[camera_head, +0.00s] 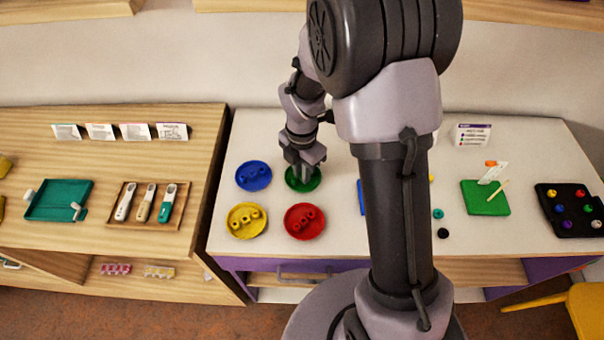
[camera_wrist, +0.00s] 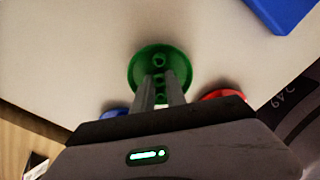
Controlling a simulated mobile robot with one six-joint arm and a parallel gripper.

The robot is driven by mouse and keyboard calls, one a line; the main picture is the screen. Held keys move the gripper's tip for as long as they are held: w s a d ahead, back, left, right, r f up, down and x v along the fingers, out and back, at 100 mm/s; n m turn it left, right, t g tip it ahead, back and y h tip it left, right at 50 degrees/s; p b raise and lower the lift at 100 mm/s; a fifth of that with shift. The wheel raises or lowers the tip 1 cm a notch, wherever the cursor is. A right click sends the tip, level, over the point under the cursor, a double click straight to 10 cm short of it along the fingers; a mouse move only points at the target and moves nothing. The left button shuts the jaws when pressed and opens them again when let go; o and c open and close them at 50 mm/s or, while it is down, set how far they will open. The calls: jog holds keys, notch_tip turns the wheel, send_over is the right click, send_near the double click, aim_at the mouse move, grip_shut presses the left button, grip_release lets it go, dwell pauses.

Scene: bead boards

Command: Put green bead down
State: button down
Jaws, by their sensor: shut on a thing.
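My gripper (camera_head: 303,168) is low over the green dish (camera_head: 304,185) at the back of the white table. The dish also shows in the wrist view (camera_wrist: 137,68), past the fingertips. The two fingers (camera_wrist: 160,82) point into the dish and are shut on a green bead, mostly hidden between them. Another green bead (camera_wrist: 158,60) lies in the dish just beyond the fingertips. I cannot tell whether the held bead touches the dish floor. In the head view the fingers hide the dish's middle.
A blue dish (camera_head: 253,188) stands left of the green one. A yellow dish (camera_head: 233,226) and a red dish (camera_head: 290,230), each with beads, are nearer the front. A green board (camera_head: 473,206) and a black bead tray (camera_head: 548,196) lie right of my arm.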

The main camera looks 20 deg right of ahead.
jog(key=shift+r, duration=0.1)
jog(key=c, duration=1.4)
grip_release()
jog(key=shift+o, duration=0.2)
